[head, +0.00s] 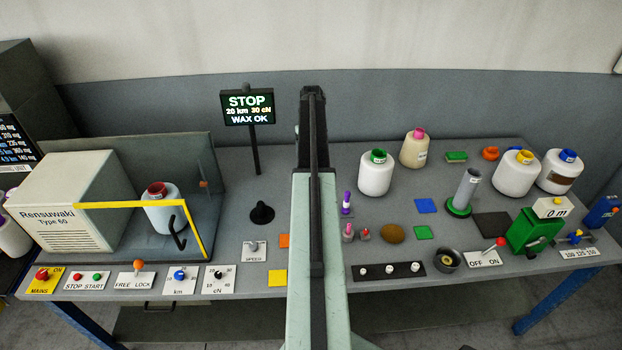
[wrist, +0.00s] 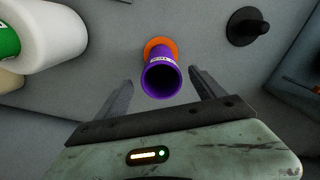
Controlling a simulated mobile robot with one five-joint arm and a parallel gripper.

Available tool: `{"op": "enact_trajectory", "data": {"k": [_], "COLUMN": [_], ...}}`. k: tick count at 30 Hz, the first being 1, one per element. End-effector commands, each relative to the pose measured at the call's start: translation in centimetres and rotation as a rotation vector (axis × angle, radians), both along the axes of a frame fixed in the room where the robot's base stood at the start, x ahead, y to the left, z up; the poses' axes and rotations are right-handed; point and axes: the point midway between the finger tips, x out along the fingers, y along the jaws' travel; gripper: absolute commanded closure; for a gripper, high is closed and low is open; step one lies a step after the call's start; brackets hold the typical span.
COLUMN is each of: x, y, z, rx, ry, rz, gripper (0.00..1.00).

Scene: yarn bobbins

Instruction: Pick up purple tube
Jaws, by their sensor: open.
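In the wrist view, a purple tube (wrist: 160,82) stands on an orange base (wrist: 160,46), its open end towards the camera. A pale label shows near its rim. My gripper (wrist: 161,76) is open, with one finger on each side of the tube in the picture. A gap shows on both sides, and I see no contact. In the head view my arm covers the middle of the table, and I cannot make out this tube or the gripper's fingers there.
A black cone (head: 262,212) stands left of my arm and shows in the wrist view (wrist: 248,27). A white bobbin with a green top (head: 376,176) stands right. A small purple-and-white item (head: 346,204) is close by my arm. Control plates line the front edge.

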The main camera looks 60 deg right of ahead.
Motion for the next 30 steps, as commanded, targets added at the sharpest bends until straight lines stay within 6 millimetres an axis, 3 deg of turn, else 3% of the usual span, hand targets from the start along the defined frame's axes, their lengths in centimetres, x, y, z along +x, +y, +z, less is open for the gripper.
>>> {"op": "enact_trajectory", "data": {"k": [7, 14, 22, 30], "x": [-0.2, -0.2, 0.0, 0.0], "y": [-0.2, -0.2, -0.1, -0.2], "z": [-2.8, -3.5, -7.9, -7.7], "rx": [0.000, 0.000, 0.000, 0.000], "ry": [0.000, 0.000, 0.000, 0.000], "rz": [-0.005, -0.006, -0.006, -0.007], "gripper": [0.20, 0.20, 0.20, 0.23]}}
